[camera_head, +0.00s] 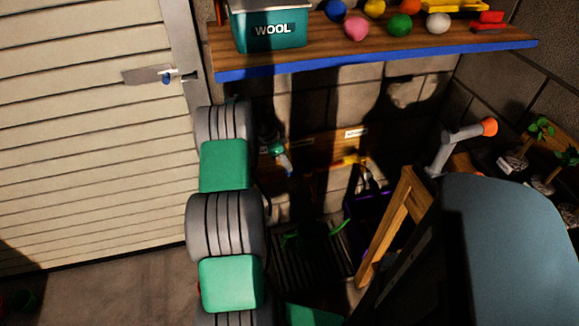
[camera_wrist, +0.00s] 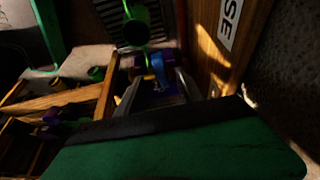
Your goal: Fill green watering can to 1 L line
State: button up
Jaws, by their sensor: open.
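A bright green, round-mouthed thing (camera_wrist: 136,32), perhaps part of the green watering can, stands beyond my gripper in the wrist view, by a dark slatted grate. In the head view, thin green curved parts (camera_head: 340,227) show over the grate (camera_head: 308,262); the can's body and 1 L line cannot be made out. A tap with a green handle (camera_head: 273,147) is on the back wall. My gripper (camera_wrist: 160,75) is open in the wrist view, its grey fingers either side of a blue and purple thing (camera_wrist: 157,68); contact is unclear. The head view does not clearly show my gripper.
A shelf (camera_head: 330,58) above holds a teal WOOL bin (camera_head: 272,30) and several coloured balls. A wooden frame (camera_head: 392,225) and a dark purple-edged container (camera_head: 365,212) stand right of the grate. The floor by the pale slatted door (camera_head: 95,130) looks mostly clear.

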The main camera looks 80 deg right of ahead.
aim_at(299, 170)
jog(key=x, duration=0.4)
jog(key=shift+d+f, duration=0.15)
jog(key=shift+f, duration=0.2)
jog(key=shift+c, duration=0.4)
grip_shut()
dwell(0.6)
